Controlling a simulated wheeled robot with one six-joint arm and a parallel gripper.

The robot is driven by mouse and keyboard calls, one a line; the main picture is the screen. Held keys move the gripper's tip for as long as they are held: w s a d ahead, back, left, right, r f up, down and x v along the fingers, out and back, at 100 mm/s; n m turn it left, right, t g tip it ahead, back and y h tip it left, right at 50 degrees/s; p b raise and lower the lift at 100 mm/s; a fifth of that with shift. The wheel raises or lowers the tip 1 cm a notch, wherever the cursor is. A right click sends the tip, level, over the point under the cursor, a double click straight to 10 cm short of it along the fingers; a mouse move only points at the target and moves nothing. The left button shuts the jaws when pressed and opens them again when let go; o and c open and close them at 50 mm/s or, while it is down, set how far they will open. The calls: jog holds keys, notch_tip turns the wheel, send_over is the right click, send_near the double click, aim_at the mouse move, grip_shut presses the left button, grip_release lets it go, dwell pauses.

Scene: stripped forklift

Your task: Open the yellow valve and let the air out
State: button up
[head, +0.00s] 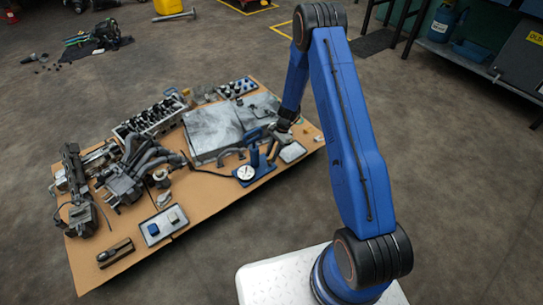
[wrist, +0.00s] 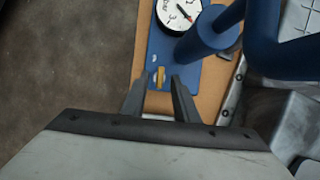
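The yellow valve (wrist: 160,76) is a small upright tab on a blue base plate (wrist: 185,78) in the wrist view. A white round gauge (wrist: 180,12) with a needle and a blue cylinder (wrist: 205,38) stand beside it. My gripper (wrist: 159,80) is open, with one dark finger on each side of the valve in the picture. I cannot tell whether the fingers are level with it or still above it. In the head view, the blue gauge stand (head: 262,170) is near the board's front right edge, with my gripper (head: 279,133) close behind it. The valve cannot be made out there.
A brown board (head: 205,215) holds engine parts, a grey metal panel (head: 215,130) and a small tray (head: 163,225). Blue tubing (wrist: 270,50) rises close to the right of my gripper. Bare floor (wrist: 60,60) lies to the left.

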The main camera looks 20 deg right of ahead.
jog(key=shift+a+f, duration=0.15)
jog(key=shift+f, duration=0.25)
jog(key=shift+c, duration=0.3)
grip_shut()
